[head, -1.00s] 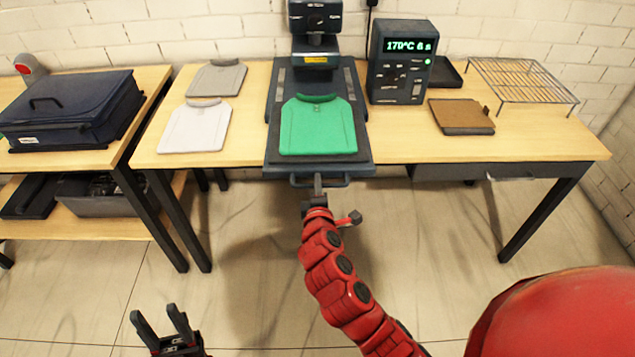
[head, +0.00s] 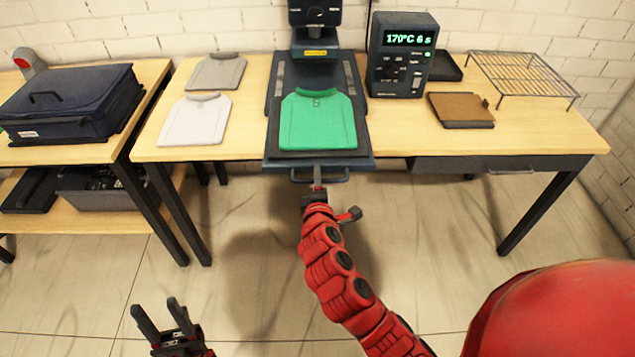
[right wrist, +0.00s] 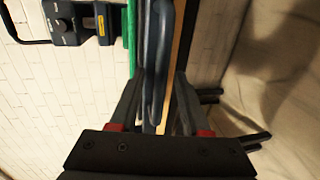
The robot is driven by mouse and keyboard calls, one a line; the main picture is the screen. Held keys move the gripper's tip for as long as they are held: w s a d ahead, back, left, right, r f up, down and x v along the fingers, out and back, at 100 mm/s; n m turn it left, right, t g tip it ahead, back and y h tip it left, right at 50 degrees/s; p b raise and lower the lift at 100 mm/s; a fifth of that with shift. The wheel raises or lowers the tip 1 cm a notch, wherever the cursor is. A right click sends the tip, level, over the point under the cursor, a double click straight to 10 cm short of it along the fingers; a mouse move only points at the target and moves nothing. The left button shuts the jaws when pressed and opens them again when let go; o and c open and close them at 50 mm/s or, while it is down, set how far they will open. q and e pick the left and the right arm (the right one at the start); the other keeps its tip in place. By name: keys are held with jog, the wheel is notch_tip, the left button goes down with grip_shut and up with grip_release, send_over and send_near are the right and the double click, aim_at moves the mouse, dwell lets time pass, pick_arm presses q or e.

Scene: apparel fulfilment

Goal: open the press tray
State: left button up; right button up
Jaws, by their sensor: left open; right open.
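The press tray (head: 268,160) is a dark flat platen at the middle of the table's front edge, with a green shirt (head: 318,122) lying on it. A dark bar handle (head: 338,179) runs along its front. My right gripper (head: 318,184) is at the middle of this handle, with its fingers pointing toward the tray. In the right wrist view its two open fingers (right wrist: 158,100) stand on either side of dark bar-like edges; I cannot tell whether they touch. My left gripper (head: 160,318) is open and empty, low at the left, away from the table.
The press head (head: 316,40) stands behind the tray, with a control box (head: 400,75) showing 170°C and 6 s to its right. White (head: 193,122) and grey (head: 216,72) shirts lie left. A wire rack (head: 522,75) stands right. The floor in front is clear.

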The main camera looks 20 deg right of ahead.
jog(key=p+v, duration=0.6)
jog(key=v, duration=1.1)
jog(key=shift+s, duration=0.2)
jog(key=shift+a, duration=0.15)
